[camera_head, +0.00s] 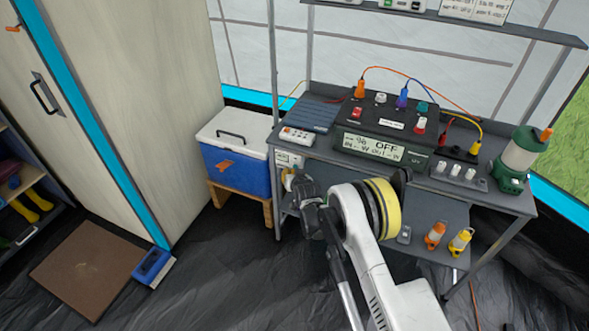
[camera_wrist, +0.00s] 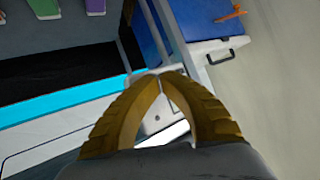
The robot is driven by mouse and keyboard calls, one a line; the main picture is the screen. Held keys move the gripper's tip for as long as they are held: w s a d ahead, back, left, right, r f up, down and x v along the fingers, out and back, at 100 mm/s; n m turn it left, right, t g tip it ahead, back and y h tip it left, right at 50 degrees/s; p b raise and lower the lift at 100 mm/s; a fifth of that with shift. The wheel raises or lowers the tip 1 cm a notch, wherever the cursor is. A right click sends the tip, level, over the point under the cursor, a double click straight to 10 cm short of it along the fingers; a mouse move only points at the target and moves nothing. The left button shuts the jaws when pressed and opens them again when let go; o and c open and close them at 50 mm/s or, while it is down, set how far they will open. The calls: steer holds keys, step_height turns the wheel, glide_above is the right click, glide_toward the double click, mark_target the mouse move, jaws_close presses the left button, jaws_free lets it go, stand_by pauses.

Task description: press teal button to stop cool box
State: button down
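The cool box (camera_head: 236,170), with a blue body, white lid and dark handle, stands on a low wooden stand left of the workbench. It also shows in the wrist view (camera_wrist: 195,18), at the top. A small teal knob or button (camera_head: 422,106) sits at the back right of the dark console (camera_head: 372,128) on the bench. My gripper (camera_head: 288,179) is by the bench's front left leg, below the bench top and away from the teal knob. In the wrist view its brown fingers (camera_wrist: 161,76) curve together with their tips meeting, holding nothing visible. A white panel lies beyond them.
A small white box with a display (camera_head: 288,159) is at the bench's left front edge, just above my gripper. A green lantern (camera_head: 520,158) stands at the bench's right end. The dark floor in front is mostly clear.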

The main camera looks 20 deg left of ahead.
steer(key=s, duration=0.6)
steer(key=shift+a, duration=0.25)
stand_by(1.6)
